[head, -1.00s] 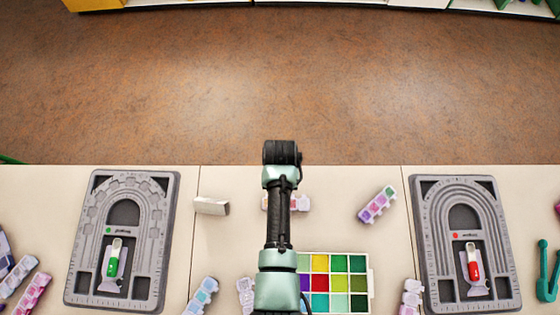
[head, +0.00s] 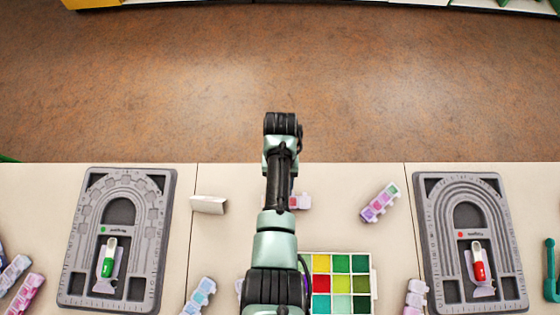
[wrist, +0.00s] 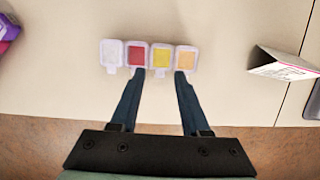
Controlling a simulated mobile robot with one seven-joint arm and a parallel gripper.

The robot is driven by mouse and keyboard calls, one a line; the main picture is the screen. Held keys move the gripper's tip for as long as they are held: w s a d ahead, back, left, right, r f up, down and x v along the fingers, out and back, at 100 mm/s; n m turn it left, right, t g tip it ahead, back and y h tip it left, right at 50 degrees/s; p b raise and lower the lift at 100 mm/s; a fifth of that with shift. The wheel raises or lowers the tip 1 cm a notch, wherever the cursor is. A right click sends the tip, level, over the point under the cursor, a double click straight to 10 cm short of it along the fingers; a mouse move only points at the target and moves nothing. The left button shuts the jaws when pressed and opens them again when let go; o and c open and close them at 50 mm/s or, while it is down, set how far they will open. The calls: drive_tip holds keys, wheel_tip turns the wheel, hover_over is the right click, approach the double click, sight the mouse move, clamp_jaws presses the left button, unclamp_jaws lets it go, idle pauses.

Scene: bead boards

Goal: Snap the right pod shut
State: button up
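The right pod (head: 478,262) is a small capsule, white at the top and red below. It stands in a pale cradle (head: 483,291) on the right grey bead board (head: 432,235). I cannot tell from here how far its lid is open. A similar green and white pod (head: 109,258) is on the left grey board (head: 76,240).
A bead box with several lidded cells (wrist: 149,57) lies by my fingertips, partly hidden by my arm in the head view. A white block (head: 209,204), a purple bead box (head: 380,202), a colour tray (head: 373,285) and teal tweezers (head: 551,275) lie about. Brown floor lies beyond.

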drive_tip(key=shift+r, duration=0.1)
drive_tip(key=p+v, duration=0.1)
drive_tip(key=v, duration=1.1)
drive_tip(key=shift+r+p, duration=0.3)
drive_tip(key=shift+r, duration=0.05)
drive_tip(key=shift+w, duration=0.2)
drive_tip(key=w+r+t, duration=0.9)
drive_tip(key=w+r, duration=0.5)
drive_tip(key=w, duration=0.1)
drive_tip(key=w+d+r+t, duration=0.15)
drive_tip(key=r+t, duration=0.25)
drive_tip(key=r, duration=0.5)
drive_tip(key=w+r+t, duration=0.3)
drive_tip(key=r, duration=0.7)
drive_tip(key=s+r+t, duration=0.3)
drive_tip(key=r+t, duration=0.1)
drive_tip(key=r, duration=0.5)
drive_tip(key=s+r+t, duration=0.2)
drive_tip(key=r+t, duration=0.1)
drive_tip(key=r, duration=0.6)
drive_tip(key=s+a+r+t, duration=0.1)
drive_tip(key=s+r+t, duration=0.6)
drive_tip(key=s+r, duration=0.8)
drive_tip(key=shift+a+r, duration=0.25)
drive_tip(key=shift+r, duration=0.25)
